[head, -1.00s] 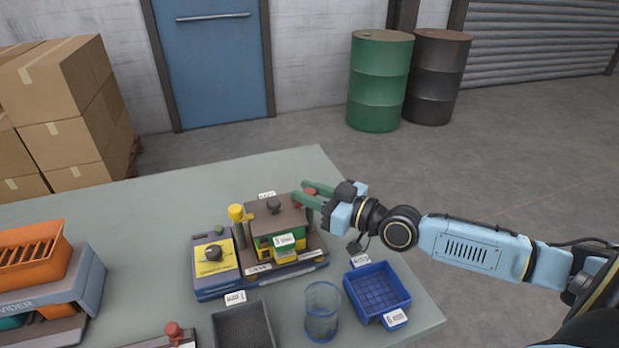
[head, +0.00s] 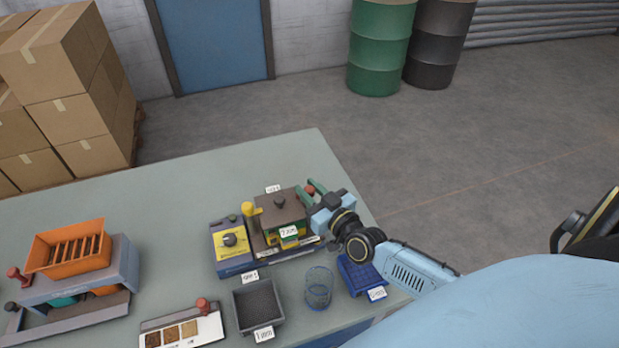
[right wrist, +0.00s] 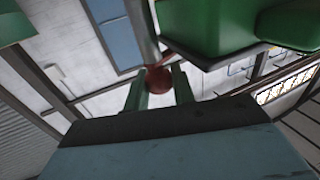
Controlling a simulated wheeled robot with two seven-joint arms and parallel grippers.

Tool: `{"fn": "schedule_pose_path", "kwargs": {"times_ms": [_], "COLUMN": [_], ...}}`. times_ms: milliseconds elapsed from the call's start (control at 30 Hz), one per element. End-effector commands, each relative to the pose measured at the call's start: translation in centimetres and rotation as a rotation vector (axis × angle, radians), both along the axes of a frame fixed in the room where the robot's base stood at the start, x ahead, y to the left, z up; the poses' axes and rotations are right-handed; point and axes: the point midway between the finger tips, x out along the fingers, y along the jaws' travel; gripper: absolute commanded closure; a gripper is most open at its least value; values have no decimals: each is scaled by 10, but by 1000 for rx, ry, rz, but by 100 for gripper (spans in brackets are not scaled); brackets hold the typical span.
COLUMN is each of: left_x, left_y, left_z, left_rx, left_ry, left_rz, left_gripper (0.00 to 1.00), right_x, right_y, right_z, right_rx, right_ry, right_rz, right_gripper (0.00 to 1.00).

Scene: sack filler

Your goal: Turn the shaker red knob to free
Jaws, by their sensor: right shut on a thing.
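The shaker (head: 280,208) stands on the table, with a brown lid and a green and yellow front. Its red knob (head: 310,189) is at its right rear side. My right gripper (head: 309,191) reaches in from the right with its green fingers at this knob. In the right wrist view the red knob (right wrist: 158,79) sits between the two fingers, at the end of a grey rod, and the gripper is shut on it. The knob's setting marks cannot be read. My left gripper is not in view.
A control box (head: 230,242) with a dial joins the shaker's left side. A grey tray (head: 238,318), a clear beaker (head: 319,288) and a blue basket (head: 352,278) stand in front. An orange-topped divider (head: 128,262) is at the left. The table behind the shaker is clear.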

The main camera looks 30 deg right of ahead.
Motion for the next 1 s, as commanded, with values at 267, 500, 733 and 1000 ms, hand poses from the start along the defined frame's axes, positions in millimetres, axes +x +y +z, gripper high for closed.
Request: {"fn": "schedule_pose_path", "kwargs": {"times_ms": [267, 500, 733, 1000], "left_x": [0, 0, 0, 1], "left_y": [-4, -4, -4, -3], "left_z": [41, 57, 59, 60], "left_rx": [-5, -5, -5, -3], "left_ry": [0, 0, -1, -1], "left_rz": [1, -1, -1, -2], "left_gripper": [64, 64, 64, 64], "right_x": [0, 0, 1, 0], "right_y": [2, 3, 2, 1], "right_z": [4, 2, 0, 0], "right_rx": [9, 10, 5, 2], "right_ry": [4, 3, 1, 0], "right_rz": [-178, -365, -500, -579], "right_gripper": [98, 98, 98, 98]}}
